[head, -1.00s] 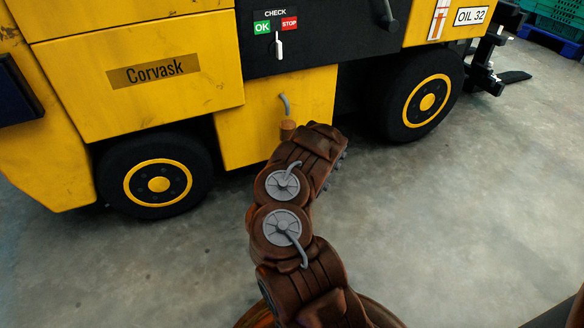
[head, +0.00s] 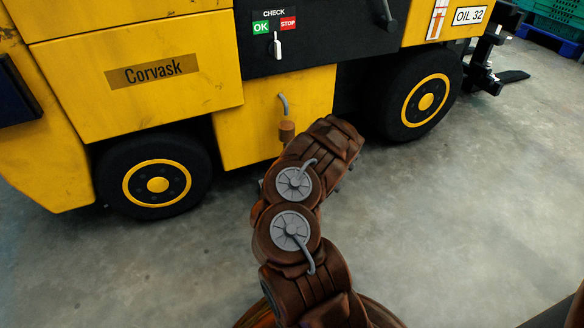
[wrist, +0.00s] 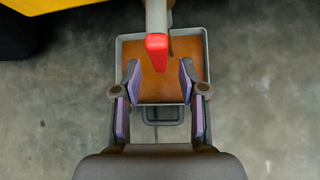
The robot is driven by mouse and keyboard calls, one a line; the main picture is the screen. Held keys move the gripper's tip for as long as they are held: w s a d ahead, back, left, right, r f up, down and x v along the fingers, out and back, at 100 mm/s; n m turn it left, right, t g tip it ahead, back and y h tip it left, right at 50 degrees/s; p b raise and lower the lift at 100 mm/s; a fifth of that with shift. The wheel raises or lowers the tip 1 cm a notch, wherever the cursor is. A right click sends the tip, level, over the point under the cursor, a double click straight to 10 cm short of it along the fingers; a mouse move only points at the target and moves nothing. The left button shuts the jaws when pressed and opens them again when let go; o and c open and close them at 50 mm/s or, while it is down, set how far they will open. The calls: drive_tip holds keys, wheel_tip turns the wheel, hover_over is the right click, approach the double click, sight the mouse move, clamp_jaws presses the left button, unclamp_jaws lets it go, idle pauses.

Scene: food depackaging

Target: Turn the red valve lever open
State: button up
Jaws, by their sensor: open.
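The red lever (wrist: 157,50) shows in the wrist view near the top centre, at the end of a grey bar (wrist: 156,14). It points down the picture toward my gripper (wrist: 157,80). My gripper is open and empty. The red tip lies between and just beyond the two fingertips in the picture, with no visible contact. In the head view my arm hides the gripper and the lever. A grey pipe (head: 283,103) with a brown fitting (head: 287,130) shows on the yellow panel beyond my arm.
A grey-rimmed tray (wrist: 203,60) with an orange-brown inside lies below the gripper, its handle (wrist: 163,120) toward me. The yellow Corvask machine (head: 120,100) has black wheels (head: 158,185) and a check panel with a switch (head: 278,47). Open concrete floor lies to the right.

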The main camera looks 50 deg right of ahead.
drive_tip(key=v, duration=0.8)
drive_tip(key=shift+s+r, duration=0.15)
drive_tip(key=shift+s, duration=0.15)
idle(0.4)
drive_tip(key=shift+a, duration=0.1)
